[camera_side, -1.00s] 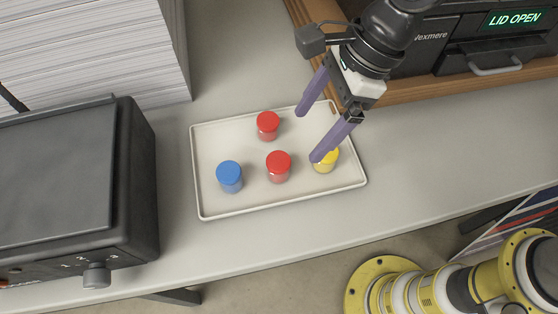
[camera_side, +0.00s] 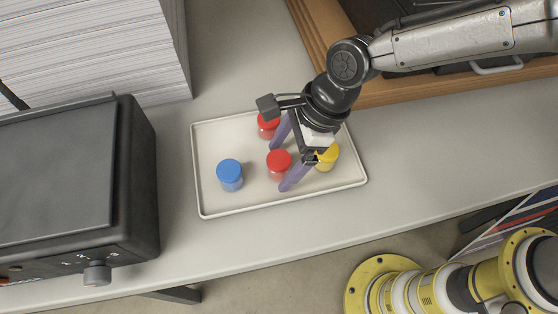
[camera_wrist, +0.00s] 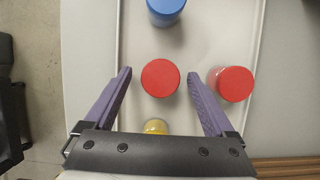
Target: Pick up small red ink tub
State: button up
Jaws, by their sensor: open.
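Two red ink tubs stand upright on the white tray (camera_side: 210,205). One red tub (camera_side: 279,163) is mid-tray, and it shows centred in the wrist view (camera_wrist: 160,77). The other red tub (camera_side: 267,130) is farther back, partly covered by my gripper in the side view, and at the right in the wrist view (camera_wrist: 234,84). They look alike in size, so I cannot tell which is the small one. My gripper (camera_wrist: 160,73) is open and empty, its purple fingers on either side of the mid-tray tub with gaps. One finger lies between the two red tubs.
A blue tub (camera_side: 230,175) stands left of the mid-tray red tub, and a yellow tub (camera_side: 326,159) stands right of it, under my gripper. A dark machine (camera_side: 75,190) is at the left, a paper stack (camera_side: 95,50) behind it.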

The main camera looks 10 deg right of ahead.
grip_shut()
dwell(0.4)
jog(key=shift+r, duration=0.1)
